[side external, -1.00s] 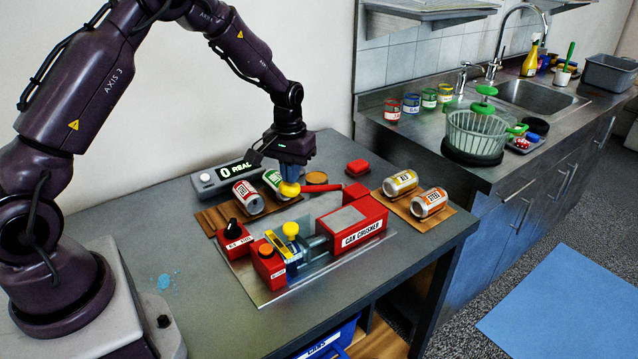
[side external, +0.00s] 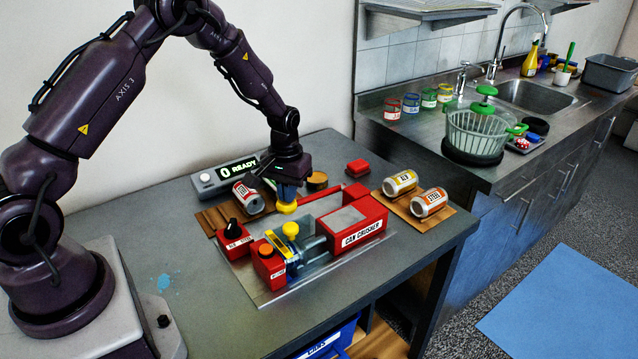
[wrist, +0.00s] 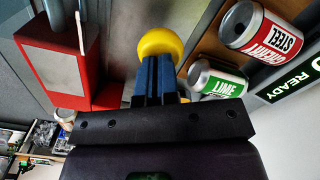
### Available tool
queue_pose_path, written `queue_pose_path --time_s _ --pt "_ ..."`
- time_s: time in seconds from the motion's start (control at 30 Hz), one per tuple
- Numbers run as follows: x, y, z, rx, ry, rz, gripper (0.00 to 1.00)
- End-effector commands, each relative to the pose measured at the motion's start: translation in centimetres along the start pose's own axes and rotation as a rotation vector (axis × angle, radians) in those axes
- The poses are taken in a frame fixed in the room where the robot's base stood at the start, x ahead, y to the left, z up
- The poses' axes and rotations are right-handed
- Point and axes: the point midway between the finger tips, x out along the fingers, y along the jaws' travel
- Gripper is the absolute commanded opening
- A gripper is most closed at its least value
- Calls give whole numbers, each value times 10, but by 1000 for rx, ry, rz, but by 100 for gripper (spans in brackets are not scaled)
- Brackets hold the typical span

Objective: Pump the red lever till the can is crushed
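The red lever (side external: 320,201) slants beside the can crusher (side external: 366,228), with a yellow ball knob (side external: 287,208) at its end. My gripper (side external: 288,192) is right above this knob, pointing down, its blue fingers together. In the wrist view the yellow knob (wrist: 160,43) shows at the fingertips (wrist: 156,62), wider than the closed fingers; they look in contact with it rather than around it. I cannot make out a can inside the chamber.
A display (side external: 225,174) reading "0 READY" stands behind. A red-labelled can (side external: 248,198) lies on a left wooden rack; a green lime can (wrist: 215,80) is beside it. Two cans (side external: 401,182) lie on the right rack. A red selector box (side external: 233,238) stands front left.

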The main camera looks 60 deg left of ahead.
Motion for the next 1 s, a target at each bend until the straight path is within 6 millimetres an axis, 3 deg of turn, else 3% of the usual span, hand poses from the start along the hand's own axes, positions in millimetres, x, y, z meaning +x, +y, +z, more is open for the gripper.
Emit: queue_pose_path --time_s 0.57,1.0 --pt "8 2 -2 1 9 4 0" --pt "-45 7 -9 1 7 3 0"
